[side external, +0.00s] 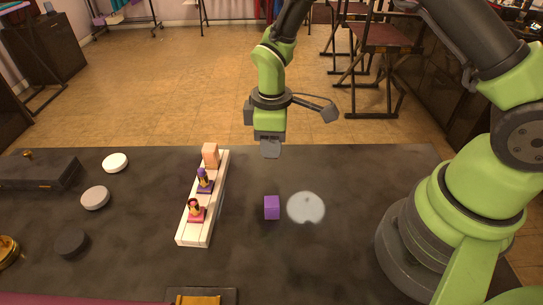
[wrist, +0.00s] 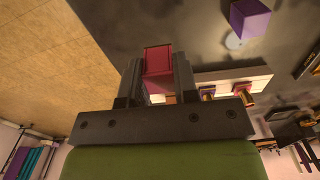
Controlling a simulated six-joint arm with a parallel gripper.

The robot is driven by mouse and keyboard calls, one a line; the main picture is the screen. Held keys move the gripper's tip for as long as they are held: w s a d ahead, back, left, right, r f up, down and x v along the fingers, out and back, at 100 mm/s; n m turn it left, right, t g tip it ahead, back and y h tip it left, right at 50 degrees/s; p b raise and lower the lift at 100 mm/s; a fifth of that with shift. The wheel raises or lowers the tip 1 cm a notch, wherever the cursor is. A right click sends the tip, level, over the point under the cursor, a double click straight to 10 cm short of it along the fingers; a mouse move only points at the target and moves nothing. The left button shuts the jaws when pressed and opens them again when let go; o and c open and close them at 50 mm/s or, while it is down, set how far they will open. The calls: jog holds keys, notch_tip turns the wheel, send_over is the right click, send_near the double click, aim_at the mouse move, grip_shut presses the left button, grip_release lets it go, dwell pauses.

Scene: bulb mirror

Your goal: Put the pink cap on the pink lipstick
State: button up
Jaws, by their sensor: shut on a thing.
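My gripper (side external: 270,149) is shut on the pink cap (wrist: 158,60), which shows dark pink between the two fingers in the wrist view. In the side view the cap is hidden by the fingers. The gripper is above the table, to the right of the white holder (side external: 198,239) and apart from it. The pink lipstick (side external: 196,212) stands uncovered on a pink base at the near end of the holder.
A purple lipstick (side external: 203,182) stands uncovered mid-holder, and a peach block-like cap (side external: 210,154) is at its far end. A purple cap (side external: 271,207) stands on the table (side external: 330,260) beside a pale round disc (side external: 306,207). Round pucks and a dark box are at left.

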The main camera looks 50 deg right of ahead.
jog(key=shift+m, duration=0.5)
jog(key=r, duration=0.3)
jog(key=a+r, duration=0.1)
jog(key=shift+w+a+r, duration=0.1)
jog(key=shift+w+r, duration=0.15)
jog(key=w+a+r+m, duration=0.1)
jog(key=w+a+m, duration=0.1)
jog(key=a+m, duration=0.55)
notch_tip(320, 180, up, 2)
jog(key=m, duration=0.8)
send_over(192, 203)
jog(key=shift+r, duration=0.15)
jog(key=shift+f, duration=2.9)
jog(key=shift+f, duration=2)
